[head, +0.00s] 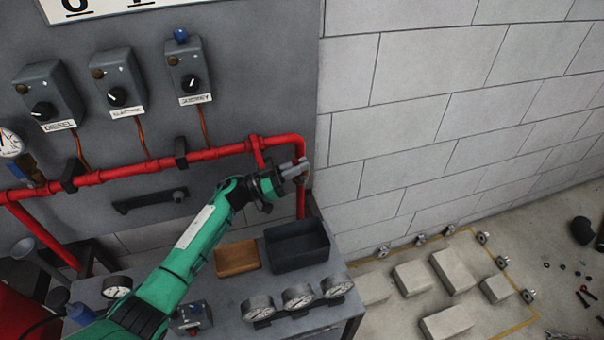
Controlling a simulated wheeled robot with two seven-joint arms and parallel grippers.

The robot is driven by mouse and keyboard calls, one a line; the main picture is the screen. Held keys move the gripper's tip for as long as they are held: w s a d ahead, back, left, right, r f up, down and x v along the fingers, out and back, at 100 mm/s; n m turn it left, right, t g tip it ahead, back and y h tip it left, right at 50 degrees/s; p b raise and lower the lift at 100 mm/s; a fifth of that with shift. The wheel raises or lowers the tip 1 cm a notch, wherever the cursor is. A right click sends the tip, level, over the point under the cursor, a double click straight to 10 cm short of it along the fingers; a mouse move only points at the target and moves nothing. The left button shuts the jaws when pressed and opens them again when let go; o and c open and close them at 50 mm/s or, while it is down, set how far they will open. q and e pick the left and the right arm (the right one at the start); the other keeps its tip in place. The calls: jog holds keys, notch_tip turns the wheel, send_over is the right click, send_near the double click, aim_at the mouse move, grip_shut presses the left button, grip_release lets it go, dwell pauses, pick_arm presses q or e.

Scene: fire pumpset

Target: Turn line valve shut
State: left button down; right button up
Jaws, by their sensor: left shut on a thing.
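My left gripper (296,170) is at the right end of the red pipe (222,152), where the pipe bends down. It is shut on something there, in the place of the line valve. The fingers and the wrist hide most of what they hold, so I cannot tell how far the valve is turned. My green left arm comes in from the lower left. My right gripper is not in the head view.
Three grey switch boxes (123,80) hang on the panel above the pipe. Pale blocks (411,278) lie on the floor at right.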

pick_arm(q)
jog(key=a+f+h+b, duration=0.1)
jog(key=b, duration=0.2)
jog(key=shift+s, duration=0.15)
jog(key=shift+a+r+t+h+b, duration=0.15)
jog(key=shift+a+t+h+b, duration=0.15)
jog(key=shift+h+b, duration=0.3)
jog(key=c, duration=1.5)
grip_release()
jog(key=shift+c, duration=0.2)
